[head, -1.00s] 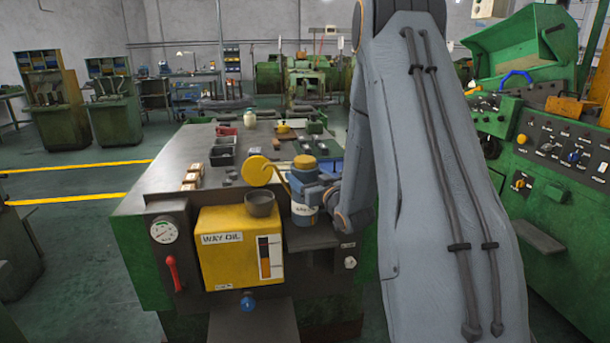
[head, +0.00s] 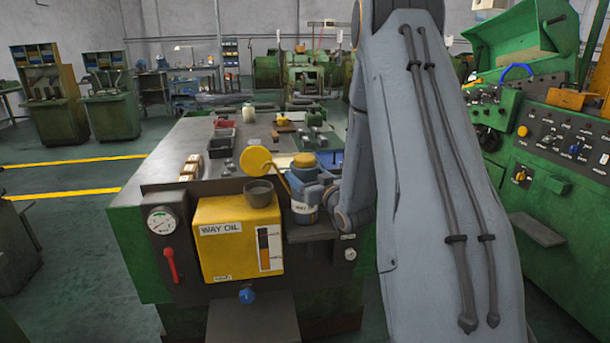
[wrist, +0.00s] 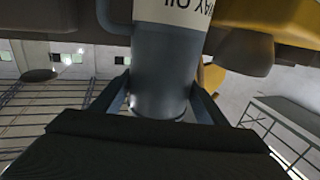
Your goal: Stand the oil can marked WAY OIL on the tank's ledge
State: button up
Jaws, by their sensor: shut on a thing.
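The blue-grey oil can (head: 304,212) has a yellowish cap and a pale label, partly hidden by my gripper in the head view. In the wrist view, the can (wrist: 163,60) shows its WAY OIL label inverted, and my gripper's (wrist: 160,100) two fingers close on its sides. In the head view, my gripper (head: 318,190) holds the can upright, just right of the yellow tank (head: 240,262) marked WAY OIL. The tank's dark ledge (head: 312,235) lies just below the can. I cannot tell whether the can's base touches it.
A grey filler cup (head: 258,193) and a raised yellow lid (head: 256,158) stand close left of the can. A gauge (head: 161,220), red lever (head: 171,266) and blue knob (head: 247,296) are on the front. Small boxes and trays lie on the machine top behind.

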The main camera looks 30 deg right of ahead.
jog(key=shift+f+b, duration=0.35)
jog(key=shift+f, duration=0.15)
jog(key=o, duration=2.1)
jog(key=shift+f, duration=0.1)
jog(key=shift+s, duration=0.15)
